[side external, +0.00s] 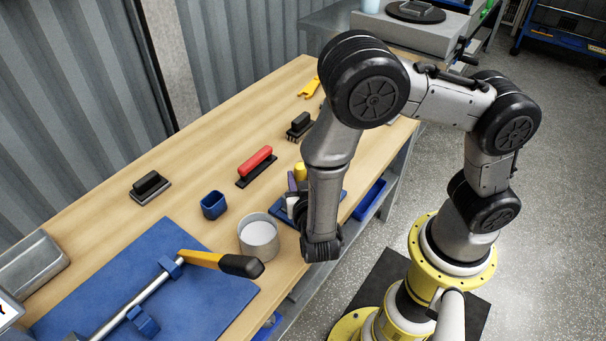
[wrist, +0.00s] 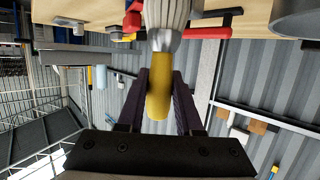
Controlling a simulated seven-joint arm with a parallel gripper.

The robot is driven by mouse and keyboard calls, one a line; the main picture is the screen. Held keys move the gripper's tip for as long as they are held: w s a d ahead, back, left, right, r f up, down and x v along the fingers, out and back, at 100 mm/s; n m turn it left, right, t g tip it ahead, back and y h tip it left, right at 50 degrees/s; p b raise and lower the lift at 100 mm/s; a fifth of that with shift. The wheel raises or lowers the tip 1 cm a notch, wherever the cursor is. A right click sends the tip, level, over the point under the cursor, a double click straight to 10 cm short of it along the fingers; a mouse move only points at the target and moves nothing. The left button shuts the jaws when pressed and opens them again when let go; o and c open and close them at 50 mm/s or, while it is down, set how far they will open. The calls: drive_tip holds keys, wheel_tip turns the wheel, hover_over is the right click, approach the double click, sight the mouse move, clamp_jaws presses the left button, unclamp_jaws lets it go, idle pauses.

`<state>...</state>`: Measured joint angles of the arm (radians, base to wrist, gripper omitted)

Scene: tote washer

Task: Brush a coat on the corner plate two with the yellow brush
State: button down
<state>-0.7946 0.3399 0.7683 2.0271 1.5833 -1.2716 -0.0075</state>
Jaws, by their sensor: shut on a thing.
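My gripper (wrist: 158,82) is shut on the yellow brush (wrist: 158,98), with dark purple fingers on both sides of its yellow handle. The brush's metal ferrule and pale grey bristles show at the top of the wrist view, which is upside down, so the bristles point toward the bench. In the side view a yellow end, likely the brush (side external: 300,171), shows beside my forearm, which hides most of my gripper. I cannot pick out corner plate two in either view.
On the bench (side external: 215,165) are a grey round cup (side external: 259,236), a small blue cup (side external: 213,205), a red-handled brush (side external: 256,163) and black-handled brushes (side external: 150,187). A blue mat (side external: 215,285) bears a clamp with a yellow-and-black handle (side external: 222,263). A metal container (side external: 32,266) stands at left.

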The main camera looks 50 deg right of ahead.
drive_tip(key=shift+s, duration=0.1)
drive_tip(key=shift+s, duration=0.6)
drive_tip(key=d, duration=0.8)
drive_tip(key=shift+d, duration=0.3)
idle(0.6)
idle(0.4)
drive_tip(key=shift+s, duration=0.75)
